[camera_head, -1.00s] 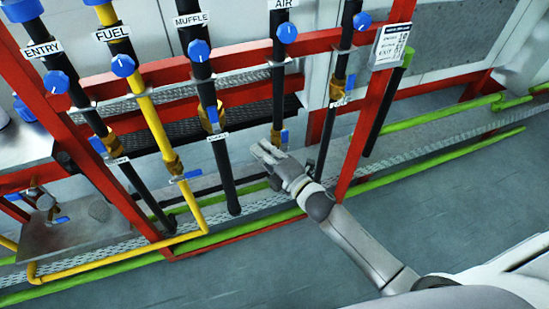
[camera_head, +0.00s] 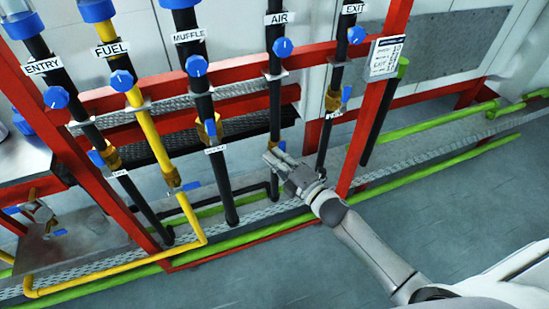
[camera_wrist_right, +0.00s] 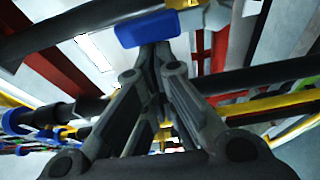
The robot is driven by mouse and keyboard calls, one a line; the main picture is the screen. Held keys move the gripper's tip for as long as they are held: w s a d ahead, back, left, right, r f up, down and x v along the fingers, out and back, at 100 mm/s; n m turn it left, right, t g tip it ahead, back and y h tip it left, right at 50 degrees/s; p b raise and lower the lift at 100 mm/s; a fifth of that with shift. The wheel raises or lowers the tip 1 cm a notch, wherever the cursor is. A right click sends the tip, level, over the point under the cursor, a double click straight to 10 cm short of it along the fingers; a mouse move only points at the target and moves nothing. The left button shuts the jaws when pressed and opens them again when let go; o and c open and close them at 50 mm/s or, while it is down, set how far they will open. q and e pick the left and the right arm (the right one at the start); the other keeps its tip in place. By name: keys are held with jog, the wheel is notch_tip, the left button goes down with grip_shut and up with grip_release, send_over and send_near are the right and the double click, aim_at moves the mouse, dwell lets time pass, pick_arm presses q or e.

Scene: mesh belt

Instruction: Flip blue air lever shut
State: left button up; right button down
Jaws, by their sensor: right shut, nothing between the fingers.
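The AIR pipe (camera_head: 275,95) is a black vertical pipe with a white AIR label (camera_head: 280,18) and a round blue knob (camera_head: 282,47). A small blue lever (camera_head: 282,146) shows low on it, just above my right gripper (camera_head: 268,158). The gripper hides most of the valve there. In the right wrist view a blue handle (camera_wrist_right: 147,29) lies across the picture just beyond the fingertips. My right gripper (camera_wrist_right: 153,52) is shut, with nothing between its fingers. I cannot tell whether the fingertips touch the handle. My left gripper is not in view.
The MUFFLE pipe (camera_head: 203,105) stands left of the AIR pipe and the EXIT pipe (camera_head: 337,72) right of it, each with its own valve. A red post (camera_head: 374,105) stands close to my right arm. Green pipes (camera_head: 435,188) run along the floor, which is open at the right.

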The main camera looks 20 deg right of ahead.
jog(key=shift+d+r+m, duration=0.1)
jog(key=shift+d+m, duration=0.15)
jog(key=shift+m, duration=0.25)
jog(key=d+f+m+t+h+b, duration=0.2)
jog(key=d+m+t+h+b, duration=0.2)
jog(key=m, duration=1.7)
jog(key=shift+w+d+f+t+h+b, duration=0.15)
jog(key=shift+d+t+h+b, duration=0.25)
jog(key=shift+d+h+b, duration=1.1)
jog(key=shift+d+y+p, duration=0.35)
jog(key=shift+y, duration=0.05)
jog(key=s+p, duration=0.1)
jog(key=s, duration=0.8)
jog(key=shift+s+d+r, duration=0.2)
jog(key=shift+s+r, duration=0.05)
jog(key=shift+r, duration=0.1)
